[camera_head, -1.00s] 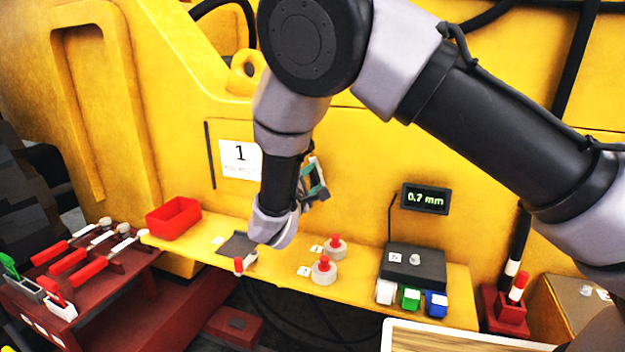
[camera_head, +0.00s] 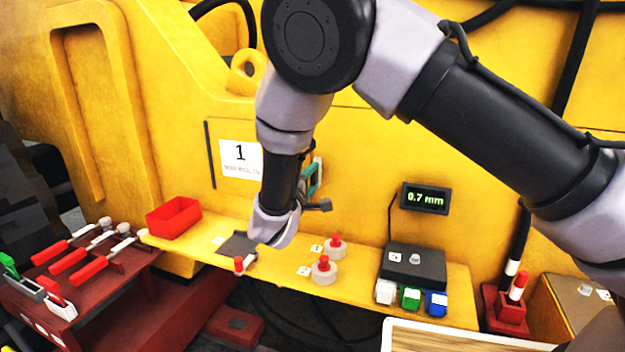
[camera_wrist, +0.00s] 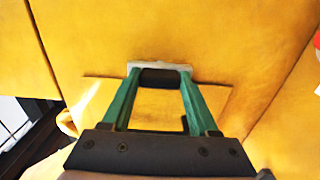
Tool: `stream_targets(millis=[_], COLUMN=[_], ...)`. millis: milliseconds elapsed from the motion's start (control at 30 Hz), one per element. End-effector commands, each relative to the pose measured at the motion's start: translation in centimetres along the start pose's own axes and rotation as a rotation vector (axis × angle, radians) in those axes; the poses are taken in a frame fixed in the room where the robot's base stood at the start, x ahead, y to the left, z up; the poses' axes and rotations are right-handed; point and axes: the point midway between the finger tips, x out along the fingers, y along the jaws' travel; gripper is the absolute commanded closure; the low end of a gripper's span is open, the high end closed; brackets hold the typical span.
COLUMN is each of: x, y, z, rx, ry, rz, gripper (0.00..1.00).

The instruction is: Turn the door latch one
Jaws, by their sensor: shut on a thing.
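My gripper (camera_head: 313,177) is at the yellow machine wall, right of the sign marked 1 (camera_head: 241,159), and my wrist partly covers it in the head view. In the wrist view, its green fingers (camera_wrist: 160,70) with pale tips are shut on a short dark bar, which I take to be the door latch (camera_wrist: 160,79). The bar lies crosswise between the tips, close in front of the yellow panel (camera_wrist: 95,35). The latch's mount is hidden, and I cannot clearly make out the latch in the head view.
A yellow shelf (camera_head: 345,289) below holds a red bin (camera_head: 173,218), two grey discs with red knobs (camera_head: 324,270) and a dark box (camera_head: 412,265) with white, green and blue blocks in front. A display reading 0.7 mm (camera_head: 425,198) stands right. Red-handled tools (camera_head: 80,263) lie left.

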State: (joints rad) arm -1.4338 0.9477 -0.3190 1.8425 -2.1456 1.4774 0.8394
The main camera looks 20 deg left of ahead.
Motion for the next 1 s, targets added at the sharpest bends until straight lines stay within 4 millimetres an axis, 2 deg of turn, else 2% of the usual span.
stream_targets(millis=[133,167,200,233,500,633,767,1000], x=[-0.1,-0.1,-0.1,-0.1,-0.1,-0.8,-2.9,-7.8], y=[-0.1,-0.1,-0.1,-0.1,-0.1,0.0,-0.1,-0.1], z=[0.0,0.0,0.0,0.0,0.0,-0.1,-0.1,-0.1], rx=[0.0,0.0,0.0,0.0,0.0,0.0,0.0,-0.001], ry=[0.0,0.0,0.0,0.0,0.0,0.001,0.003,0.004], rz=[-0.002,-0.002,-0.002,-0.002,-0.001,-0.001,-0.002,-0.002], gripper=[0.95,0.29,0.13,0.1,0.1,0.1,0.1,0.1])
